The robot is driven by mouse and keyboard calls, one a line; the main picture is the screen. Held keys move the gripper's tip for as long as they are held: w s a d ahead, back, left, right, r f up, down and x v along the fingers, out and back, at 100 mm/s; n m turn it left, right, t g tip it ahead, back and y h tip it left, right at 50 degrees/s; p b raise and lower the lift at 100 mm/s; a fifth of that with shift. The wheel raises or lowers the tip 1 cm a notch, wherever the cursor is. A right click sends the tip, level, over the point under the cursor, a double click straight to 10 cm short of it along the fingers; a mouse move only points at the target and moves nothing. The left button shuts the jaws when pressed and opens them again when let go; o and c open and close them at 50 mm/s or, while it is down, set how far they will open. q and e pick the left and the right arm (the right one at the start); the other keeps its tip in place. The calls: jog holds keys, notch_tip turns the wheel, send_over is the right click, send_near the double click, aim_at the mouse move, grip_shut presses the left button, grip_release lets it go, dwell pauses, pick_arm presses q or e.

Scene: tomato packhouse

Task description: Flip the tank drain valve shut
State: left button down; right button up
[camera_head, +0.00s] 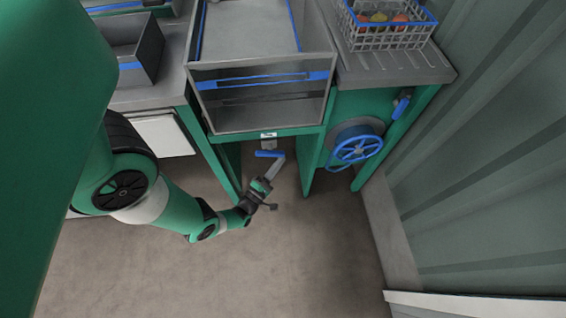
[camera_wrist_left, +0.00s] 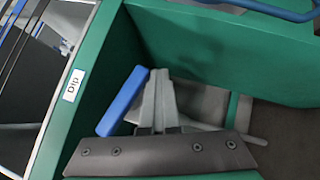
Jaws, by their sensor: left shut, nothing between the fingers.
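The drain valve's blue lever (camera_head: 268,153) sits under the front of the metal tank (camera_head: 262,111), lying roughly level across the head view. In the left wrist view the blue lever (camera_wrist_left: 123,100) slants just left of my fingertips. My left gripper (camera_head: 278,161) reaches up from below, its grey fingers shut with nothing between them. In the left wrist view the shut left gripper (camera_wrist_left: 160,76) has its tips beside the lever's upper end. I cannot tell whether they touch. The valve body is mostly hidden. My right gripper is not in view.
Green bench legs (camera_head: 309,165) stand on both sides of the valve. A blue handwheel (camera_head: 357,149) and another small blue lever (camera_head: 402,106) are to the right. A wire basket (camera_head: 389,35) of tomatoes stands above. The floor (camera_head: 290,260) below is clear.

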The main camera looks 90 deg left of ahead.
pick_arm(q)
jog(key=v, duration=0.7)
jog(key=shift+s+d, duration=0.2)
jog(key=shift+d, duration=0.05)
dwell(0.4)
